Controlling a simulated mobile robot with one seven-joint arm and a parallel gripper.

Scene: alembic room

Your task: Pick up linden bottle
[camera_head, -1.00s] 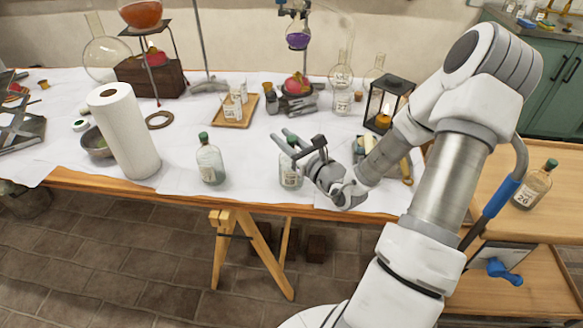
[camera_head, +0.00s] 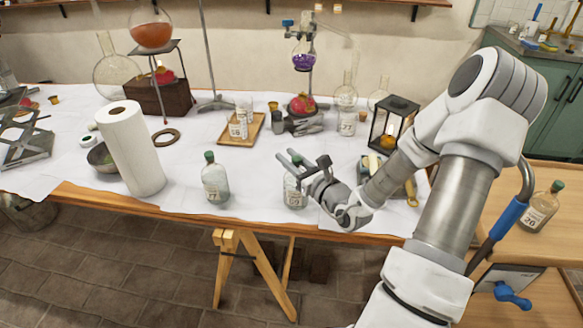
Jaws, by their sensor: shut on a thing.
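A clear glass bottle with a green cap and a pale numbered label (camera_head: 294,198) stands near the front edge of the white-covered table, partly hidden by my gripper. My gripper (camera_head: 293,162) reaches in from the right and is shut on this bottle at its upper part. The bottle looks upright, with its base at or very near the cloth. A similar green-capped bottle (camera_head: 215,185) stands to its left, apart from it. A third green-capped bottle, amber-tinted and labelled 26 (camera_head: 541,208), stands on the wooden surface at right. I cannot read the name linden on any label.
A paper towel roll (camera_head: 132,150) stands at left. Behind are a wooden tray with small labelled containers (camera_head: 256,130), a flask of purple liquid (camera_head: 303,56) on a stand, and a black lantern (camera_head: 393,125) close to my arm. Bare cloth lies between the two front bottles.

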